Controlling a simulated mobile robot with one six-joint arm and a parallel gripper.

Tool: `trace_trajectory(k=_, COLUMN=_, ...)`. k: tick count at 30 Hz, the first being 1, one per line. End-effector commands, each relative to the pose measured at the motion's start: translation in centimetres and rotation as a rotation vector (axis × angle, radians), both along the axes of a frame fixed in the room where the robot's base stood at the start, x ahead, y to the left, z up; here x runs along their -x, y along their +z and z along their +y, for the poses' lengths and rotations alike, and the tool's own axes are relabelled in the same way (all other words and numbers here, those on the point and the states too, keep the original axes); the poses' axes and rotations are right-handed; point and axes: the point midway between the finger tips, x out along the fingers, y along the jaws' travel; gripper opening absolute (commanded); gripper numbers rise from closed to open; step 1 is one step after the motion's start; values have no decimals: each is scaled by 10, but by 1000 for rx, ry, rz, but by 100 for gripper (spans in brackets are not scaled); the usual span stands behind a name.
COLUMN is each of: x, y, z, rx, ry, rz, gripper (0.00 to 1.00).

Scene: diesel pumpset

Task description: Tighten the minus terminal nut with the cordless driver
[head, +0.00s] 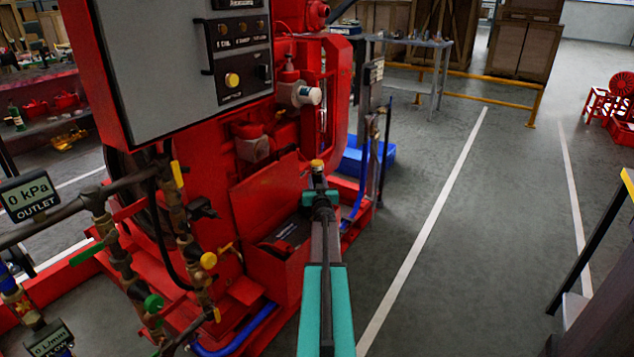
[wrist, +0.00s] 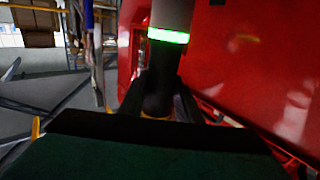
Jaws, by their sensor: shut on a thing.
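My gripper (head: 319,188) is shut on the cordless driver, beside the right side of the red machine. In the wrist view the driver (wrist: 160,88) is a dark cylinder between the fingers, with a pale grey part and a glowing green ring. A bit of yellow shows at the fingers there. In the head view a yellow end (head: 317,164) sticks up above the gripper. A dark battery-like block (head: 292,231) sits in a red box left of the gripper. I cannot make out the minus terminal nut in either view.
A grey control panel (head: 185,60) overhangs on the left. Pipes with coloured valve handles (head: 178,176) stand at the lower left. Open floor (head: 460,235) lies to the right.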

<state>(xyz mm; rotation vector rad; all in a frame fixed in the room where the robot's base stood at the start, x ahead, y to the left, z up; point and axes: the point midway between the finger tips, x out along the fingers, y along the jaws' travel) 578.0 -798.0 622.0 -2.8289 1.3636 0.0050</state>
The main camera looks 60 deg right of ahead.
Motion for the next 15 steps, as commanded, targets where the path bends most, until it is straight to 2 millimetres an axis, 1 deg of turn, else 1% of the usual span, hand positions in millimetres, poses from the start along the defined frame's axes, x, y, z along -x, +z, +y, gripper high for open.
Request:
trace_trajectory(k=1, x=0, y=7, z=0, rx=3, ry=1, rz=-2, gripper=0)
trace_trajectory(k=15, x=-1, y=26, z=0, rx=4, ry=2, rz=-3, gripper=0)
